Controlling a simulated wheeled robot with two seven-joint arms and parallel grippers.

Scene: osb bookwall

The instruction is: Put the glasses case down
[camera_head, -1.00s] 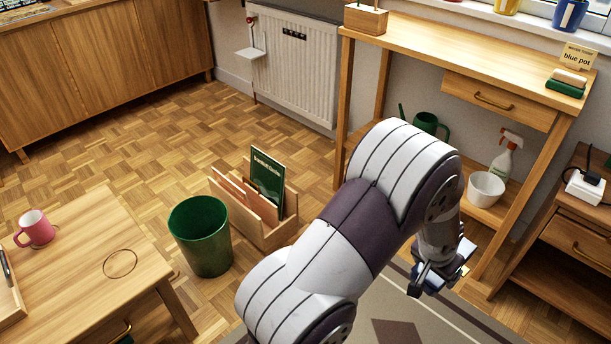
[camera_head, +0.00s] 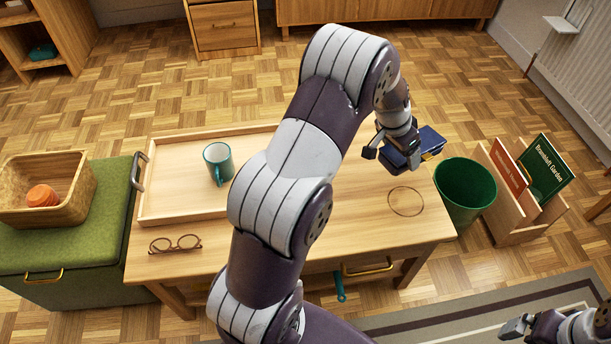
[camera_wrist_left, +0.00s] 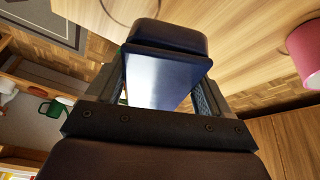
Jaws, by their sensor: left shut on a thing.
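My left gripper (camera_head: 398,157) is shut on a dark blue glasses case (camera_head: 430,140), held above the right end of the wooden table (camera_head: 350,222). In the left wrist view the case (camera_wrist_left: 165,38) sits between the two fingers, with the tabletop behind it. A thin dark ring (camera_head: 405,201) is marked on the table, a little nearer to me than the case. Brown-framed glasses (camera_head: 175,244) lie at the table's left front. My right gripper (camera_head: 515,326) is at the lower right, away from the table; its opening is unclear.
A wooden tray (camera_head: 190,217) with a teal mug (camera_head: 218,163) takes the table's left part. A pink mug (camera_wrist_left: 304,52) shows in the left wrist view. A green bin (camera_head: 465,190) and a file box (camera_head: 513,220) stand right of the table. The front right tabletop is clear.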

